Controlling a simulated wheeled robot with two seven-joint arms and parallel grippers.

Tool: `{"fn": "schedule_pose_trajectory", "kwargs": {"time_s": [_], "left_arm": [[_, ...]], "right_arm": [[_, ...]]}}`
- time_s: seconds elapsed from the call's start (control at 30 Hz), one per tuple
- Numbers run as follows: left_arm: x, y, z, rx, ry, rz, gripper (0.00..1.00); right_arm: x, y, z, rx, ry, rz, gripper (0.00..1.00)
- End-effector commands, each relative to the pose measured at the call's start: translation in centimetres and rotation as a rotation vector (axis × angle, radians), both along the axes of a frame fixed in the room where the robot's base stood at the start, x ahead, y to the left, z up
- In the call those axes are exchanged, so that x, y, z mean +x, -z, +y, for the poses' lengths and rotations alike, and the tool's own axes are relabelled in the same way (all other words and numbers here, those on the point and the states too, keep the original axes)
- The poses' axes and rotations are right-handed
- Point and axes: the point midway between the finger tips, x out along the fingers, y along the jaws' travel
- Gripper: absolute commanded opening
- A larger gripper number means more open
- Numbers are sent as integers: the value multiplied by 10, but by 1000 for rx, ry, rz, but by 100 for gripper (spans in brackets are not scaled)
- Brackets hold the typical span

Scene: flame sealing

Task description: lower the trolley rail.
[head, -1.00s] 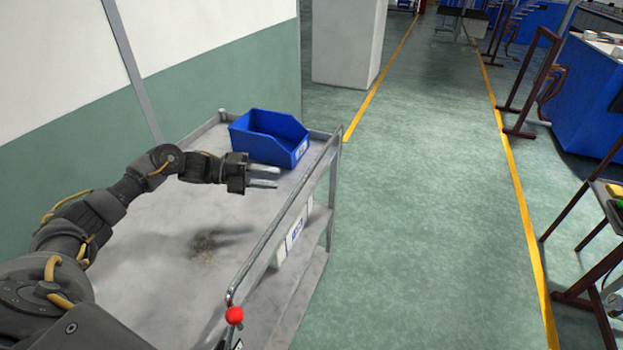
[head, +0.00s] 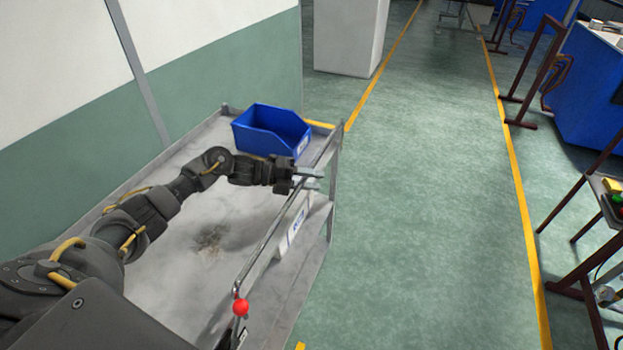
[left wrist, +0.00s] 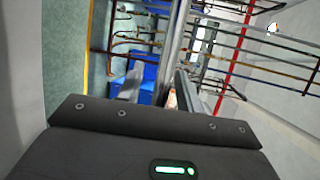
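The trolley rail (head: 262,248) is a grey metal bar along the trolley's right side. It stands raised above the deck edge. A red ball knob (head: 240,307) sits at its near end. My left gripper (head: 316,178) is at the far part of the rail, with its fingertips reaching across it. In the left wrist view, the rail (left wrist: 178,38) runs between the two spread fingers (left wrist: 158,84), closer to the right one. A firm grip does not show. My right gripper is not in view.
The grey trolley deck (head: 170,235) carries a blue bin (head: 270,130) at its far end, just beyond my left gripper. A wall (head: 60,130) borders the trolley on the left. The green floor (head: 430,200) to the right is clear up to racks and a workbench.

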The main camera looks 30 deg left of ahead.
Motion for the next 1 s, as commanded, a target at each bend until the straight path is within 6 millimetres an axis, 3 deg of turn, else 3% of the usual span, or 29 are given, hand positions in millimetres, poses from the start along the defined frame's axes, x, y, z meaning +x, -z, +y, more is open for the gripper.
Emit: {"fn": "schedule_pose_trajectory", "kwargs": {"time_s": [0.07, 0.33, 0.77, 1.0], "left_arm": [[0, 0, 0, 0, 0, 0, 36], [0, 0, 1, 0, 0, 0, 1], [0, 0, -2, 19, 0, -1, 0], [0, 3, -18, 128, 4, 5, 0]], "right_arm": [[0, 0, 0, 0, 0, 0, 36], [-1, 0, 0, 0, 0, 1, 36], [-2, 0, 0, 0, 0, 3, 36], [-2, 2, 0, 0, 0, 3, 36]]}}
